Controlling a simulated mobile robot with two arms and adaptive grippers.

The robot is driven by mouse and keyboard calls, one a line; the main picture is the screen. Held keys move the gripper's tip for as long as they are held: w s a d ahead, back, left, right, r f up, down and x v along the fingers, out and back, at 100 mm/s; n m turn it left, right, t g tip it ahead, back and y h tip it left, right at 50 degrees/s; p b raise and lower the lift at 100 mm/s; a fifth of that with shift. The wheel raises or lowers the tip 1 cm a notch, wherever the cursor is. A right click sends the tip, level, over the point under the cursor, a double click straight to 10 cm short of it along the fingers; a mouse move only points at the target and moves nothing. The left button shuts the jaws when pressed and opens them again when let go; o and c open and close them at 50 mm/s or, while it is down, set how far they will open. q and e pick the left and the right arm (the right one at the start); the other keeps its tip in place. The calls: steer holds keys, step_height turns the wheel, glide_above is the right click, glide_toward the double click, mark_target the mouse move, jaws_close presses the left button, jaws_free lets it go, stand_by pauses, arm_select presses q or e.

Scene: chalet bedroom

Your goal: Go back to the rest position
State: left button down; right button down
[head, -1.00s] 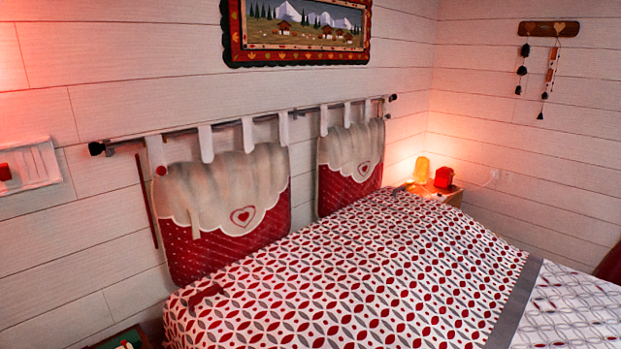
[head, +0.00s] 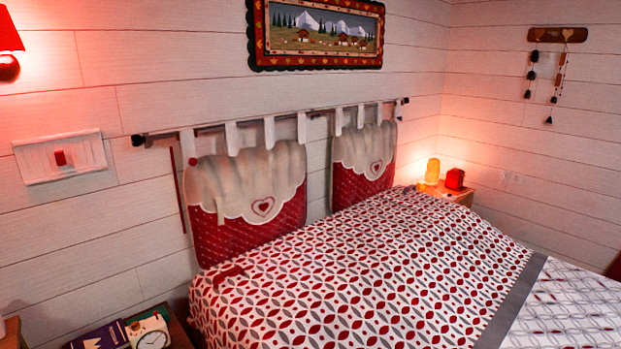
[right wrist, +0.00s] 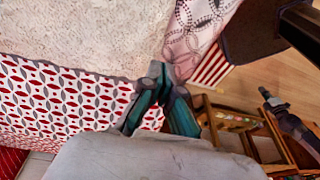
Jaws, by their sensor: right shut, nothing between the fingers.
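My right gripper (right wrist: 158,100) shows in the right wrist view with its teal fingers together and nothing between them. It hangs beside the bed, and the patterned bedspread (right wrist: 70,95) lies behind it. No gripper shows in the head view, and my left gripper is not seen in either view. The bed (head: 370,265), with its red, grey and white cover, fills the lower right of the head view.
An orange lamp (head: 432,171) and a red object (head: 454,179) stand on the far nightstand. A wooden shelf-like piece (right wrist: 235,123) shows in the right wrist view.

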steer(key=s+a+f, duration=0.3)
steer(key=s+a, duration=0.3)
steer(key=a, duration=0.4)
steer(key=s+a+r+m+t+h, duration=0.1)
steer(key=s+a+r+m, duration=0.25)
steer(key=a, duration=0.25)
steer(key=s+a+r+m+t+h, duration=0.1)
steer(key=s+a+r+m, duration=0.15)
steer(key=a+r, duration=0.3)
step_height(320, 180, down, 28)
steer(key=s+g, duration=0.2)
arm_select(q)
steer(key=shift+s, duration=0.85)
arm_select(e)
steer(key=s+d+f, duration=0.2)
steer(key=s+f, duration=1.2)
steer(key=s, duration=0.2)
steer(key=shift+d+f+g, duration=0.2)
steer(key=shift+d+g, duration=0.1)
steer(key=shift+g, duration=0.1)
